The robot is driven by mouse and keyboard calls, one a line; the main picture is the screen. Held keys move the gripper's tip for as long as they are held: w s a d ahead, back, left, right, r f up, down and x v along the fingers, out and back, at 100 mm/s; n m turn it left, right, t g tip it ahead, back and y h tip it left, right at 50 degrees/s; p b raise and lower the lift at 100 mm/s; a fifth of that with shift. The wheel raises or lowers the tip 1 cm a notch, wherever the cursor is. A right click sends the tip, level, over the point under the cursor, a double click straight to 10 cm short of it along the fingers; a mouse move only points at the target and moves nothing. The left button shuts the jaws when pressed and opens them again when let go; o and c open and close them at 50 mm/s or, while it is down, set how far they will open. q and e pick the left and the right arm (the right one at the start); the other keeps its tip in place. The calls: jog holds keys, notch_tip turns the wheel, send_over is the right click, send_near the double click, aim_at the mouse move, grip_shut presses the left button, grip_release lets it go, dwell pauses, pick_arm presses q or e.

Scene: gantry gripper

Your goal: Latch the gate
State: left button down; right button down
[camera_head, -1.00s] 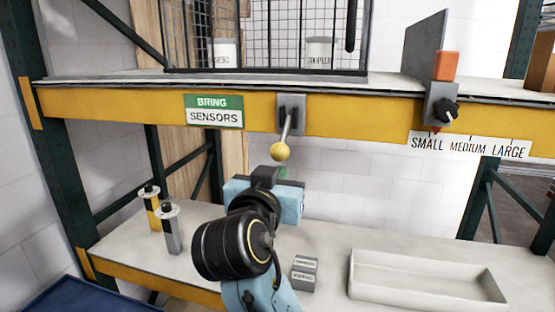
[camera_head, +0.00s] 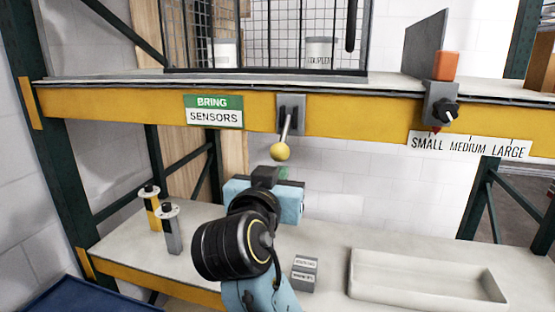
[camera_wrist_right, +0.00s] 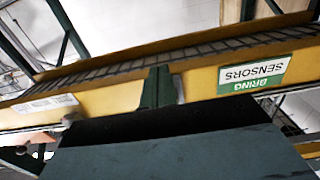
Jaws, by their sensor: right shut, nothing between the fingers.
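The wire-mesh cage (camera_head: 268,30) stands on the upper shelf; I cannot tell which part of it is the gate. A lever with a yellow ball knob (camera_head: 280,151) hangs from a grey bracket (camera_head: 291,113) on the yellow beam, pointing down and slightly left. My right gripper (camera_head: 283,172) is shut and empty just below the knob, seemingly apart from it. In the right wrist view its green fingertips (camera_wrist_right: 158,88) stand before the beam, and I cannot make out the lever there. My left gripper is not in view.
A green-and-white sign (camera_head: 213,111) reads BRING SENSORS. A dial (camera_head: 443,112) with an orange block sits at the beam's right, above a SMALL MEDIUM LARGE scale.

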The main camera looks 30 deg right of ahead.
jog(key=shift+d+r+p, duration=0.1)
jog(key=shift+r+p, duration=3)
jog(key=shift+r, duration=0.75)
jog(key=shift+s+a+f+b, duration=0.5)
jog(key=shift+a+f+b, duration=0.15)
jog(key=shift+a+f, duration=0.05)
jog(key=b, duration=0.1)
send_near(282, 138)
jog(key=shift+s+a, duration=0.35)
jog(key=shift+s, duration=0.15)
